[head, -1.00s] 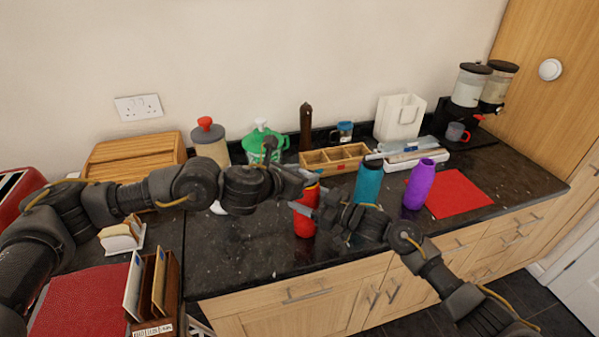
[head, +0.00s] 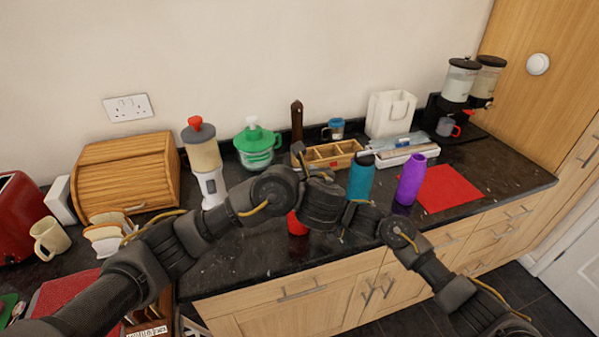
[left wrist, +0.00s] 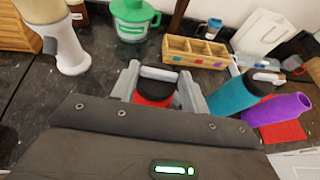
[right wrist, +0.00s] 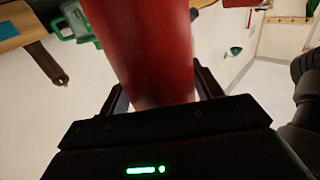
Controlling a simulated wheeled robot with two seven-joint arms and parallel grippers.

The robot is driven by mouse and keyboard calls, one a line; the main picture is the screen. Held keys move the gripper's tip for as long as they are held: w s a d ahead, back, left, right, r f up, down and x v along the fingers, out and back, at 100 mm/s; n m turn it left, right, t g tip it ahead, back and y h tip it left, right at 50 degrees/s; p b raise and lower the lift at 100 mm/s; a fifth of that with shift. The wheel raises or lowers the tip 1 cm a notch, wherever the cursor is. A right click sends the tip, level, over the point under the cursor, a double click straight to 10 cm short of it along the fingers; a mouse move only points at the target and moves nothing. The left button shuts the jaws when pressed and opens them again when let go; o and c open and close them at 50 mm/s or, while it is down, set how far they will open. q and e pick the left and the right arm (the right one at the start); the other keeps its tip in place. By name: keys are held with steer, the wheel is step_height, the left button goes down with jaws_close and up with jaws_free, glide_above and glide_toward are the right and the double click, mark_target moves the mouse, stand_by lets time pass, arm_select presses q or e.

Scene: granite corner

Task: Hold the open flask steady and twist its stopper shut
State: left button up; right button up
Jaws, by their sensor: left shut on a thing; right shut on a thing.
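The red flask (head: 297,224) stands on the dark counter, mostly hidden behind my arms in the head view. In the right wrist view my right gripper (right wrist: 160,88) is shut on the red flask's body (right wrist: 152,45), one finger on each side. In the left wrist view my left gripper (left wrist: 160,84) is shut from above around the black stopper (left wrist: 155,88), with a grey bar across its top. Red shows just below the stopper, at the flask's mouth. I cannot tell how far down the stopper sits.
A teal flask (head: 361,180) and a purple flask (head: 411,179) stand close on the right, near a red mat (head: 450,190). Behind are a wooden divided box (head: 333,155), a green-lidded jar (head: 257,145) and a blender (head: 206,165). Bare counter lies left of the flask.

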arm_select(q)
steer(key=shift+w+n+g+y, duration=0.1)
steer(key=shift+n+g+y, duration=0.2)
steer(key=shift+n+y, duration=0.25)
arm_select(e)
steer(key=shift+s+a, duration=0.2)
arm_select(q)
steer(key=o, duration=1)
arm_select(e)
steer(key=shift+w+d, duration=0.1)
arm_select(q)
step_height(320, 180, up, 10)
arm_select(e)
steer(key=shift+d, duration=0.1)
steer(key=o, duration=1.3)
